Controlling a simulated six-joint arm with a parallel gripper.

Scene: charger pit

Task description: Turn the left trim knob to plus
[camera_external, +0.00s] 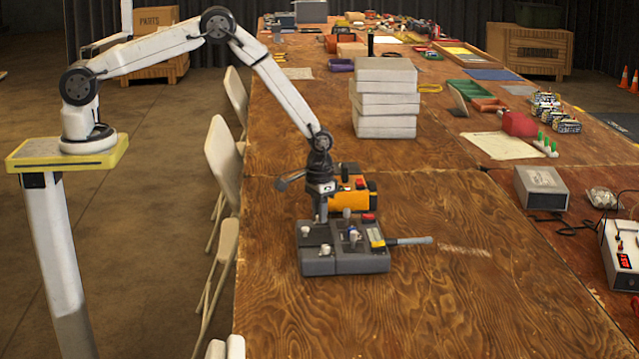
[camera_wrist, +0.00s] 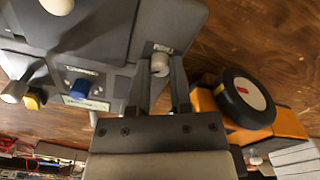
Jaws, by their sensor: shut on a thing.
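The grey control box (camera_external: 345,264) lies on the wooden table in the external view. It carries small pale knobs, a lever, a blue part and a red part. My gripper (camera_external: 321,220) points down at the box's far edge. In the wrist view, the fingers of my gripper (camera_wrist: 163,78) are closed around a pale round knob (camera_wrist: 160,62) at the edge of the grey box (camera_wrist: 100,35). Which trim knob this is, and any plus mark, cannot be read.
A yellow-orange device (camera_external: 350,196) with a black wheel (camera_wrist: 243,97) stands close behind the box, right beside my gripper in the wrist view. A stack of pale boxes (camera_external: 385,98) stands farther back. Bare table (camera_external: 450,310) lies in front and to the right.

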